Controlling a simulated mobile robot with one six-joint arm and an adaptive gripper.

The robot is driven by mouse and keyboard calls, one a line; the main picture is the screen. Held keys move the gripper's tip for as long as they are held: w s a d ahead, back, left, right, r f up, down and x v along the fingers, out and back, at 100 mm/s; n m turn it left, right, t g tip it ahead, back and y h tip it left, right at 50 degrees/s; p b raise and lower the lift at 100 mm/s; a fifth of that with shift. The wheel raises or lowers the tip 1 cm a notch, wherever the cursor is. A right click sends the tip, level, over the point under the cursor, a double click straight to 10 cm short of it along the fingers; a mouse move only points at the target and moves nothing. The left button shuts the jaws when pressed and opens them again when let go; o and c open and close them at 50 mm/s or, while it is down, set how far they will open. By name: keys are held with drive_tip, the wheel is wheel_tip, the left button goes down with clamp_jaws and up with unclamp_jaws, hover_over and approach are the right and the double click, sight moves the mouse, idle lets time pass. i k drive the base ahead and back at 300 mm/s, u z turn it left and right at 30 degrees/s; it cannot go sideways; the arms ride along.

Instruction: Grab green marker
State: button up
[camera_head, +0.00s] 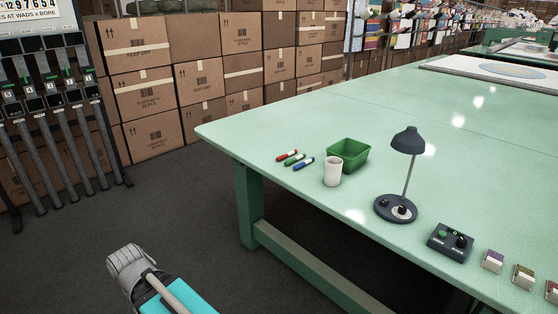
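The green marker (294,160) lies on the pale green table (245,133) near its left corner. It lies between a red marker (287,155) and a blue marker (304,163), with the three side by side and roughly parallel. A grey part of my arm shows at the bottom left, over the floor and well away from the markers. I cannot make out any gripper fingers in this view.
A green bin (347,158) and a white cup (333,172) stand just right of the markers. A dark lamp (408,140) and a control box (450,242) are farther right. Cardboard boxes (147,92) line the back. The dark floor (190,215) left of the table is clear.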

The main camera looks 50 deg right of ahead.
sight(291, 162)
drive_tip(key=u, duration=0.35)
drive_tip(key=k, duration=0.85)
drive_tip(key=z, duration=1.2)
drive_tip(key=i, duration=0.9)
drive_tip(key=z, duration=0.05)
